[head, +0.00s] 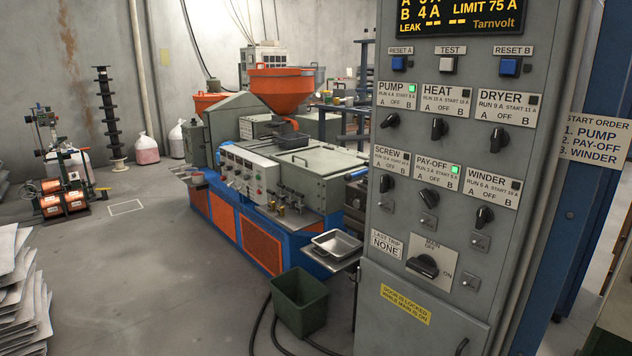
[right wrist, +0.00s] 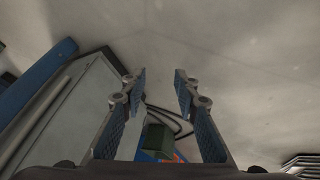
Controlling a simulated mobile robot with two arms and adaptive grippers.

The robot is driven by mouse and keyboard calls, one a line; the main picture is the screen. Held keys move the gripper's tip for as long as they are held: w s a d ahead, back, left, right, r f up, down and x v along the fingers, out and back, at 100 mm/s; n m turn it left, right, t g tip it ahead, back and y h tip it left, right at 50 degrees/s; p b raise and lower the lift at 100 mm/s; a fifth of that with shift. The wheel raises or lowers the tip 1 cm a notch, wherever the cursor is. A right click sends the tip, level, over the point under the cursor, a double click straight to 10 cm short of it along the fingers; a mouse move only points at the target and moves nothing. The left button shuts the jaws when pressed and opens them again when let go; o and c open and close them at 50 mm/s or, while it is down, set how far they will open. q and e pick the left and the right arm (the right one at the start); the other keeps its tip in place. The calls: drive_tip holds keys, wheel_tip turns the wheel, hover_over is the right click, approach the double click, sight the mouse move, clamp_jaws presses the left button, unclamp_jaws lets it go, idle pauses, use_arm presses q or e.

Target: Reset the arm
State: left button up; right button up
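My right gripper (right wrist: 160,76) shows in the right wrist view with its two blue-padded fingers apart. It is open and nothing is between the fingertips. Neither gripper nor arm shows in the head view. The grey control cabinet (head: 400,315) stands at the right of the head view. Its pump switch (head: 390,120) and pay-off switch (head: 429,198) each have a lit green lamp above. The winder switch (head: 484,216) has a dark lamp. A grey cabinet (right wrist: 75,95) also shows left of the fingers in the right wrist view, apart from them.
An orange and blue machine (head: 262,215) with an orange hopper (head: 282,88) stands behind the cabinet. A green bin (head: 299,302) and black cables (head: 262,325) lie on the floor in front. Stacked sacks (head: 18,290) stand at the left. The floor between is clear.

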drive_tip(key=s+d+f+g, duration=0.1)
drive_tip(key=s+f, duration=0.2)
drive_tip(key=s, duration=0.7)
drive_tip(key=s+d+f+g, duration=0.1)
drive_tip(key=s+f, duration=0.3)
drive_tip(key=s, duration=0.7)
drive_tip(key=s+d+f+g, duration=0.1)
drive_tip(key=s+f+g, duration=0.1)
drive_tip(key=s, duration=0.9)
drive_tip(key=shift+f+m+y, duration=0.3)
drive_tip(key=shift+f+m, duration=0.1)
drive_tip(key=shift+f, duration=0.4)
drive_tip(key=shift+w, duration=0.1)
drive_tip(key=shift+c, duration=0.3)
clamp_jaws()
